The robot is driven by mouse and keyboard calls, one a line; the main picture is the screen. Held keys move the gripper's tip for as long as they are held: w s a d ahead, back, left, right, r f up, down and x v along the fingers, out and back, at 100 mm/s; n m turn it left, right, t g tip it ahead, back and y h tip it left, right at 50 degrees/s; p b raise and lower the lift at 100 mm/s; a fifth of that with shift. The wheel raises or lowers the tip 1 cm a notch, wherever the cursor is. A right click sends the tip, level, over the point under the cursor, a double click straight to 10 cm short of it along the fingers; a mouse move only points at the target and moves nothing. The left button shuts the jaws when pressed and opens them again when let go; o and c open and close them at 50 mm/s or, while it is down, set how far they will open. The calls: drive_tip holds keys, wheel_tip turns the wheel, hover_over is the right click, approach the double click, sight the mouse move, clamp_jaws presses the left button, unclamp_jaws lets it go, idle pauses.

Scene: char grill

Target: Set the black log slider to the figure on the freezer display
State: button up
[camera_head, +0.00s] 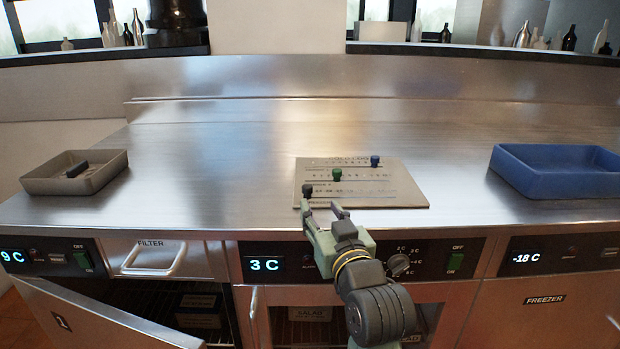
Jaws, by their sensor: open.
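The log board (405,193) lies on the steel counter, with three scale rows. The black slider (307,189) is at the left end of the nearest row. The green slider (337,174) sits on the middle row and the blue slider (375,160) on the far row. The scale figures are too small to read. The freezer display (525,257) at the right reads -18 C. My gripper (322,207) is open at the board's near left edge. Its left fingertip is just below the black slider in the picture; whether they touch I cannot tell.
A grey-brown tray (60,186) with a dark item (77,169) stands at the left. An empty-looking blue tray (560,188) stands at the right. Other displays read 3 C (264,265) and 9 C (13,256). A door (95,320) stands open at lower left. The counter behind the board is clear.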

sight(309, 190)
drive_tip(key=p+x, duration=0.1)
drive_tip(key=x, duration=0.7)
drive_tip(key=shift+w+a+p, duration=0.15)
drive_tip(key=shift+w+p, duration=0.15)
clamp_jaws()
idle(0.5)
